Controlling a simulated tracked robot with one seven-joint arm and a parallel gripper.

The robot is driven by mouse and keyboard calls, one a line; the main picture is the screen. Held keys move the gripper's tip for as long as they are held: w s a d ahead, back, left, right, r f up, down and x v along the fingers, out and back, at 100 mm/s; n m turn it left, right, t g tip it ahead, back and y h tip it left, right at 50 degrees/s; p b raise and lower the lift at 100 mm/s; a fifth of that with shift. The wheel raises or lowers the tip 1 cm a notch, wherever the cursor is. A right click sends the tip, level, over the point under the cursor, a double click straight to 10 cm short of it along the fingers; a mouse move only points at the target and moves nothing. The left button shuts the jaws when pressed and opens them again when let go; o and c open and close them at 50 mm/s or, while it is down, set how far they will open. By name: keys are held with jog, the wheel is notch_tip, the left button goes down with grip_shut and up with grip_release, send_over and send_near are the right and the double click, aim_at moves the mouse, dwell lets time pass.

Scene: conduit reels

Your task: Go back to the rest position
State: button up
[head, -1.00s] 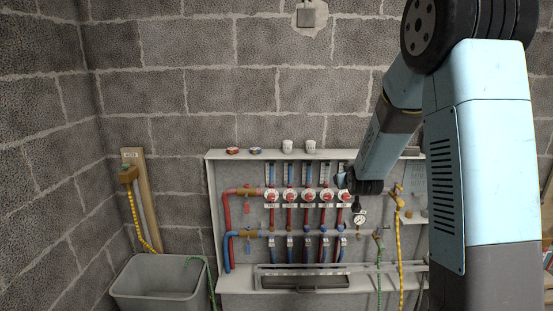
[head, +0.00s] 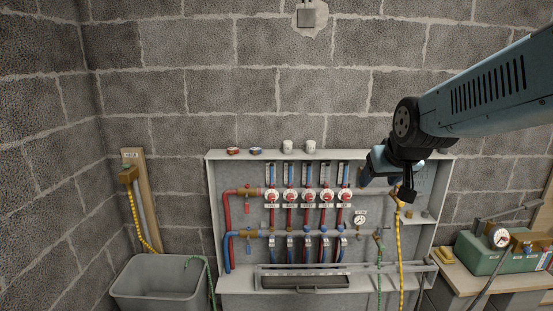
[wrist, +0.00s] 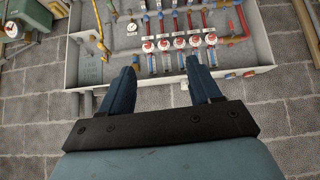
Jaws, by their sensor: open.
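My gripper (head: 386,186) is in the head view, in front of the right part of the manifold cabinet (head: 445,158). In the wrist view my gripper (wrist: 161,72) shows two dark blue fingers spread wide, with nothing between them. The cabinet shows upside down beyond the fingertips there. A row of red-and-white valve knobs (head: 308,196) sits on red and blue pipes in the cabinet, left of my gripper and apart from it in the head view. My arm comes in from the right edge.
A grey tub (head: 160,284) stands at the lower left. Two white cups and two small rolls stand on the cabinet's top ledge. A bench (head: 462,276) at the right holds a green case (head: 480,252) with a gauge (head: 500,238). Yellow and green hoses hang at the cabinet's right part.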

jog(key=s+g, duration=0.2)
jog(key=s, duration=1.3)
jog(key=shift+s+r+m, duration=0.25)
jog(key=shift+s+m, duration=0.05)
jog(key=shift+s, duration=0.05)
